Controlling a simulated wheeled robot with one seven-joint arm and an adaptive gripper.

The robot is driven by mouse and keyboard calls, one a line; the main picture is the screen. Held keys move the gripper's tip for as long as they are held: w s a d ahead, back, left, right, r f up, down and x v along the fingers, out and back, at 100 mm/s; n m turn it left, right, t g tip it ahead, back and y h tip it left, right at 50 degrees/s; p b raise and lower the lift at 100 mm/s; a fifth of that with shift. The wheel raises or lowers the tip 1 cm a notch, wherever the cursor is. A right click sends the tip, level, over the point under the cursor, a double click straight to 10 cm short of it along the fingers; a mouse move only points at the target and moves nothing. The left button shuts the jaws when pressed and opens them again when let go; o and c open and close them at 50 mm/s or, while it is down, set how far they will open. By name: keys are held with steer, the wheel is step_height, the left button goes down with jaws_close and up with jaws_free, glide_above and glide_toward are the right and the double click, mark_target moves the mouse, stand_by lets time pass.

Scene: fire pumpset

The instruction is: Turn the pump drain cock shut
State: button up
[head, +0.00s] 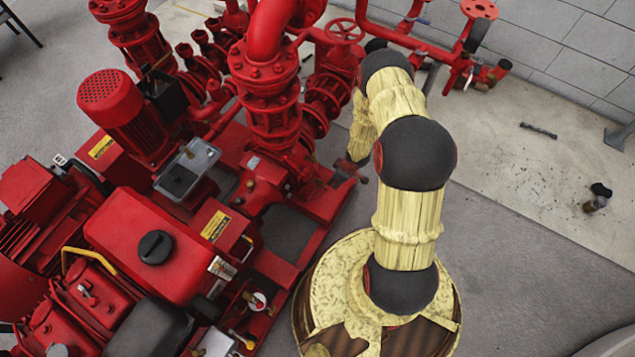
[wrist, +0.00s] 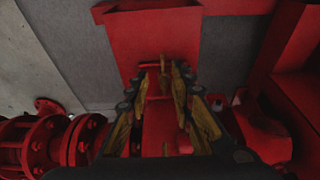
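The pump drain cock (wrist: 164,84) appears as a small red and brass-coloured fitting in the wrist view, in front of a red plate. My gripper (wrist: 163,79) has its two yellow and black fingers apart, with the cock between the fingertips. I see gaps on both sides of the cock, so the fingers do not look closed on it. The cock's exact handle angle is hard to tell in the dim light. In the head view my gripper (head: 350,165) is low beside the right end of the red pump base, and the cock cannot be made out there.
The red pumpset (head: 270,95) with pipes, flanges and a handwheel (head: 345,31) fills the left and middle. Red flanged piping (wrist: 45,145) lies at lower left in the wrist view. Loose debris (head: 597,198) lies on the floor at right, which is otherwise largely clear.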

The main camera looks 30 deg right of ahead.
mark_target(319, 181)
steer(key=shift+t+y, duration=0.5)
steer(key=w+a+f+b, duration=0.1)
steer(key=f, duration=0.1)
steer(key=w+a+f+b, duration=0.1)
steer(key=w+f, duration=0.1)
steer(key=w+a+f+b, duration=0.1)
steer(key=w+a+f, duration=0.1)
steer(key=shift+w+b, duration=0.25)
steer(key=shift+b, duration=0.1)
steer(key=c, duration=0.3)
jaws_close()
